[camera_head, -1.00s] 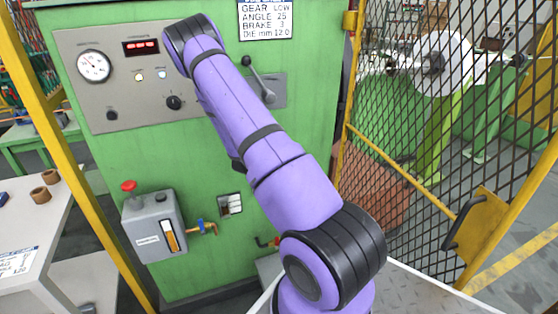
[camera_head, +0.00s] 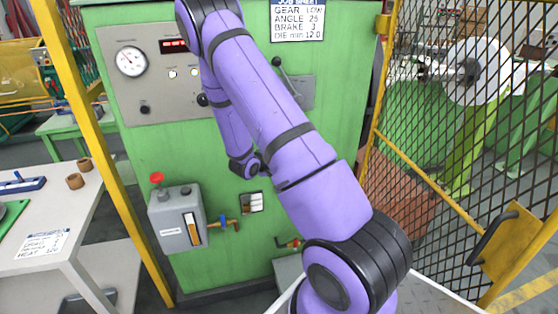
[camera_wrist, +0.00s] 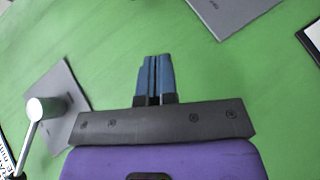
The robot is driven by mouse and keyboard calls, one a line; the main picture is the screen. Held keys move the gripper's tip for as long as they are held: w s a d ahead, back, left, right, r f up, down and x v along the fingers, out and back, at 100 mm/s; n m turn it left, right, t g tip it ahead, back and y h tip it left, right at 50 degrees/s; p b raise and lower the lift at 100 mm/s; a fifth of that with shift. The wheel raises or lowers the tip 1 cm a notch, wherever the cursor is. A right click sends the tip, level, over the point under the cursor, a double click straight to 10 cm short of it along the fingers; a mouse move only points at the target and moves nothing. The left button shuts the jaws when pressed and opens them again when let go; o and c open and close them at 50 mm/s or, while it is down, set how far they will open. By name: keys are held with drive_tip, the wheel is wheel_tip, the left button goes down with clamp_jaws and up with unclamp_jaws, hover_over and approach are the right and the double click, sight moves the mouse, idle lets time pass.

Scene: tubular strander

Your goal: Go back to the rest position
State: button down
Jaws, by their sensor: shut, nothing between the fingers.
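My gripper (camera_wrist: 154,78) shows in the wrist view with its two blue-grey fingers together and nothing between them. It is in front of the green cabinet face, apart from the lever and the plates there. In the head view my purple arm rises from the lower right across the green cabinet (camera_head: 310,150) and bends at the top. The gripper itself cannot be made out in the head view.
The control panel (camera_head: 152,100) has a gauge, display and knobs. The gear lever (camera_head: 287,80) is right of my arm; it also shows in the wrist view (camera_wrist: 45,108). A grey oil box (camera_head: 178,225), a mesh gate (camera_head: 450,130) and a white table (camera_head: 85,215) stand around.

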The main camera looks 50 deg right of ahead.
idle(0.3)
drive_tip(key=s+a+r+m+g+y, duration=0.1)
drive_tip(key=s+a+r, duration=0.15)
drive_tip(key=r, duration=0.45)
drive_tip(key=s+a+r+m+g+y, duration=0.1)
drive_tip(key=s+a+r, duration=0.1)
drive_tip(key=a+r, duration=0.35)
drive_tip(key=s+a+r+m+y, duration=0.1)
drive_tip(key=s+a+r+y, duration=0.15)
drive_tip(key=r, duration=0.55)
drive_tip(key=s+a+r+n+t+y, duration=0.2)
drive_tip(key=s+a+r+t+y, duration=0.1)
drive_tip(key=s+a+r, duration=0.4)
drive_tip(key=s+a+r+n+t+y, duration=0.3)
drive_tip(key=s+a+r+y, duration=0.3)
drive_tip(key=s+a, duration=0.5)
drive_tip(key=a+r, duration=0.1)
drive_tip(key=a, duration=0.2)
drive_tip(key=shift+a+r, duration=0.1)
